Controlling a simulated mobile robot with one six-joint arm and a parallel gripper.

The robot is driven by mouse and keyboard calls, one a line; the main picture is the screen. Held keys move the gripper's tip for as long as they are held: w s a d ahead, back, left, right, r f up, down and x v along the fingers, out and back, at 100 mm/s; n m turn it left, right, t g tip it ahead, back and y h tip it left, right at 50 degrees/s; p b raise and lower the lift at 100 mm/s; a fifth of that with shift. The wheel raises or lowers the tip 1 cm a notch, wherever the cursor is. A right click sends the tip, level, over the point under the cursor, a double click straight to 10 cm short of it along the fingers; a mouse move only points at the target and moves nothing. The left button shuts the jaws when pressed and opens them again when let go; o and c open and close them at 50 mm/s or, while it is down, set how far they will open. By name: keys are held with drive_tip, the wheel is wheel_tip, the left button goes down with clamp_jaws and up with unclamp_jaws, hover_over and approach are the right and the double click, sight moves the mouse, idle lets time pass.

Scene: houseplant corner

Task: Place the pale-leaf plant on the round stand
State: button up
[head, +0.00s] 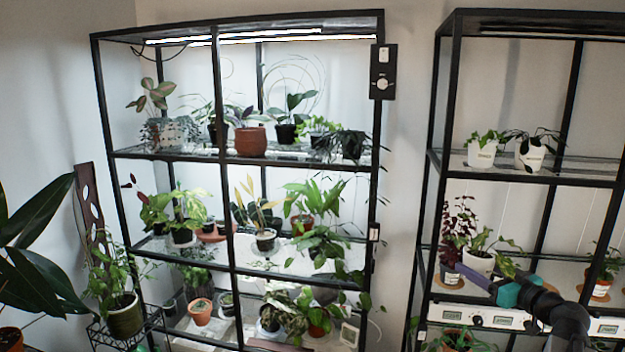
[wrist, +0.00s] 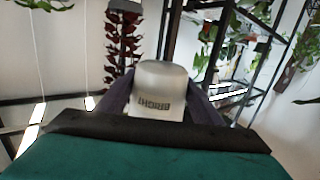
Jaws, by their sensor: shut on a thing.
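A plant with light green leaves (head: 485,240) in a white pot (head: 478,262) is at the right shelf unit in the head view; I take it as the pale-leaf plant. My gripper (head: 476,275) is shut on this white pot, its purple fingers hiding the pot's lower part. In the wrist view the white pot (wrist: 160,80), with upside-down lettering, sits between both fingers of my gripper (wrist: 160,100). Its leaves are out of sight there. I cannot tell whether the pot touches the shelf. I cannot make out the round stand with certainty.
A dark red-leaved plant (head: 458,225) stands close left of the held pot. Another potted plant (head: 603,275) is to the right on that shelf. Two white-potted plants stand on the shelf above. The left shelf unit (head: 226,185) is crowded with plants.

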drive_tip(key=w+a+f+n+g+y, duration=0.1)
drive_tip(key=w+a+f+n+y, duration=0.15)
drive_tip(key=a+f, duration=0.5)
drive_tip(key=w+a+f+n+g+y, duration=0.1)
drive_tip(key=a+f+y, duration=0.25)
drive_tip(key=a, duration=0.75)
drive_tip(key=s+a+f+n+g+y, duration=0.2)
drive_tip(key=a+f, duration=0.1)
drive_tip(key=a, duration=0.4)
drive_tip(key=s+a+f+n+g+y, duration=0.2)
drive_tip(key=s+a+f, duration=0.1)
drive_tip(key=a, duration=0.5)
drive_tip(key=shift+s+a+f+g, duration=0.15)
drive_tip(key=shift+a+f+g, duration=0.15)
drive_tip(key=shift+f, duration=0.1)
drive_tip(key=shift+n, duration=0.25)
drive_tip(key=shift+a, duration=0.1)
